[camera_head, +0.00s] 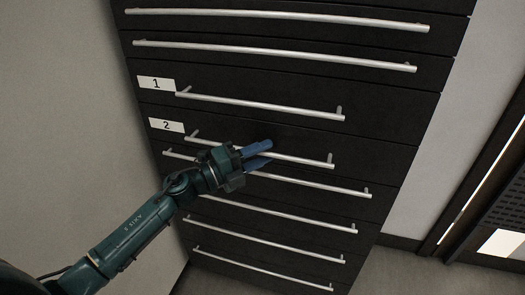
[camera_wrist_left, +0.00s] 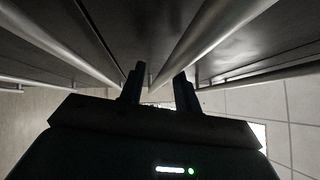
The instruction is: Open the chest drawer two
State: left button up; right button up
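The black chest (camera_head: 390,135) fills the middle of the head view. Drawer two has a white label "2" (camera_head: 166,125) and a silver bar handle (camera_head: 305,159), just below the drawer labelled "1" (camera_head: 156,84). Drawer two looks closed, its front level with the others. My left gripper (camera_head: 260,155) is at the middle of the drawer-two handle, with its blue fingers above and below the bar. In the left wrist view the fingers (camera_wrist_left: 158,88) are apart, and a bar (camera_wrist_left: 200,40) runs toward the gap between them. Contact cannot be told. My right gripper is not in view.
Other drawers with long silver handles lie above (camera_head: 270,55) and below (camera_head: 285,215), close to the left gripper. A pale wall (camera_head: 60,110) is at left. Grey floor (camera_head: 400,270) shows at lower right, beside a dark panelled unit (camera_head: 505,205).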

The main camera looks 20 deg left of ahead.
pick_arm(q)
jog(key=shift+w+d, duration=0.2)
jog(key=shift+c, duration=0.5)
grip_shut()
